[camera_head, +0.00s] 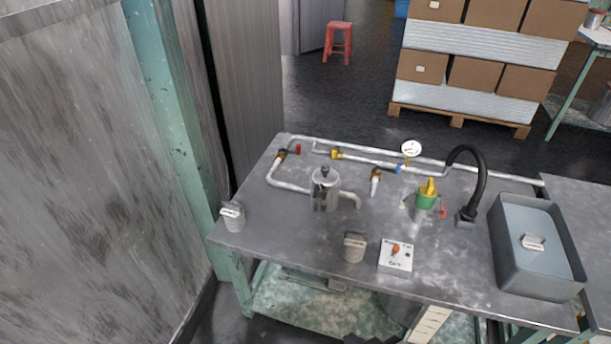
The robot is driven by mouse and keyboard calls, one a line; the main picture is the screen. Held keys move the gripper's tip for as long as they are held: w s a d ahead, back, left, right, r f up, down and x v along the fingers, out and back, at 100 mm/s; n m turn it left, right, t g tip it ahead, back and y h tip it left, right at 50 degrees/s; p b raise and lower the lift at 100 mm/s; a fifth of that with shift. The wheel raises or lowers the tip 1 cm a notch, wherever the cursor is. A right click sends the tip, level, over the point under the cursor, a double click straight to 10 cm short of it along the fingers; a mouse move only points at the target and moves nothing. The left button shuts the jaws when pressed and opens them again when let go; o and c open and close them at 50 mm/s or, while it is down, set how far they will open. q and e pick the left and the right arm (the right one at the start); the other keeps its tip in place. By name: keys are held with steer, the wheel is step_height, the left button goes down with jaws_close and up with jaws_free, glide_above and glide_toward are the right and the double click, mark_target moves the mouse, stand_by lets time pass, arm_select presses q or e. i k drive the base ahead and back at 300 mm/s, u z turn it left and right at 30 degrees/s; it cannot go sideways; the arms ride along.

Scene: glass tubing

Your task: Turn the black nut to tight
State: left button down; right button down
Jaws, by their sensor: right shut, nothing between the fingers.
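I cannot single out the black nut with certainty. A small dark fitting (282,154) sits on the pipe at the back left of the table, beside a red handle (298,149). Another dark fitting with a pale tip (376,176) stands near the middle of the table. Only a dark bit of what seems to be my right gripper (372,340) shows at the bottom edge, low in front of the table and well away from the fittings. It is shut and empty. My left gripper is not in view.
A green post (165,110) stands at left. The table's front left is mostly clear.

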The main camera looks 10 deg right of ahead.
mark_target(320, 189)
steer(key=z, duration=1.15)
steer(key=i, duration=0.35)
steer(key=u, duration=1.25)
